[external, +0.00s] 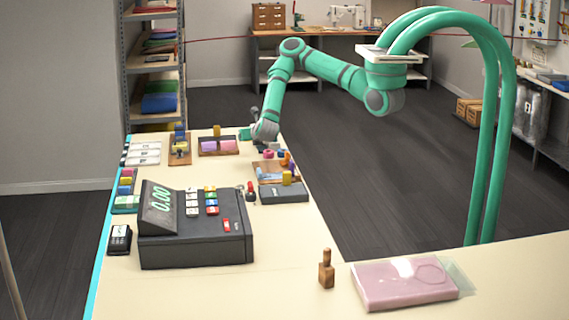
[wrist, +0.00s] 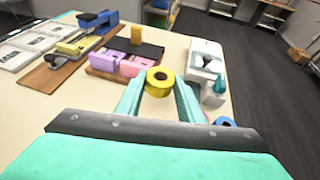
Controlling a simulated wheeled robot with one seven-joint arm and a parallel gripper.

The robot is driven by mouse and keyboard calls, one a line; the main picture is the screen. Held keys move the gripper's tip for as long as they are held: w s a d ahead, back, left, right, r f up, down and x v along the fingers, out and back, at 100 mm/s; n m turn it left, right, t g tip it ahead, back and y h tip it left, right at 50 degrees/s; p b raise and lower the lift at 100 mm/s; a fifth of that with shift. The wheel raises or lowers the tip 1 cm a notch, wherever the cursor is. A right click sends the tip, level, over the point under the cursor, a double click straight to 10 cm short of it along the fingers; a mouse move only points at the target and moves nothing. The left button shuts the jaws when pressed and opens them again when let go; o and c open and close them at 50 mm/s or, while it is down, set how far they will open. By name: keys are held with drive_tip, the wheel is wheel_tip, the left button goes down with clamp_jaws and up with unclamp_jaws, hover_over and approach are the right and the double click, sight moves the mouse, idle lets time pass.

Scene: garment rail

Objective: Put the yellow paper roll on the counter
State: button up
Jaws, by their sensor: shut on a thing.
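The yellow paper roll (wrist: 159,82), with a dark hole in its middle, is between the fingertips of my gripper (wrist: 158,88) in the wrist view. The gripper is shut on it. In the external view my gripper (external: 246,133) is low at the far right part of the counter (external: 285,240), and I cannot make out the roll there. The cream counter top also shows in the wrist view (wrist: 60,105). I cannot tell whether the roll touches the counter or hangs just above it.
A wooden tray (wrist: 100,72) with pink and purple blocks lies just left of the roll. A white device (wrist: 205,55) and a teal-topped bottle (wrist: 217,92) stand to the right. A cash register (external: 195,228) stands nearer the camera. The counter's right edge is close.

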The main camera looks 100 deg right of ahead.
sight(248, 160)
drive_tip(key=shift+a+f, duration=0.1)
drive_tip(key=shift+f, duration=3.75)
drive_tip(key=shift+f, duration=0.1)
drive_tip(key=o, duration=1)
drive_tip(key=shift+w, duration=0.1)
drive_tip(key=shift+a+r, duration=0.2)
drive_tip(key=shift+r, duration=0.05)
drive_tip(key=v, duration=1)
drive_tip(key=shift+a+r, duration=0.15)
drive_tip(key=shift+a, duration=0.1)
drive_tip(key=shift+s+a+r, duration=0.15)
drive_tip(key=shift+s+a, duration=0.1)
drive_tip(key=shift+a, duration=0.2)
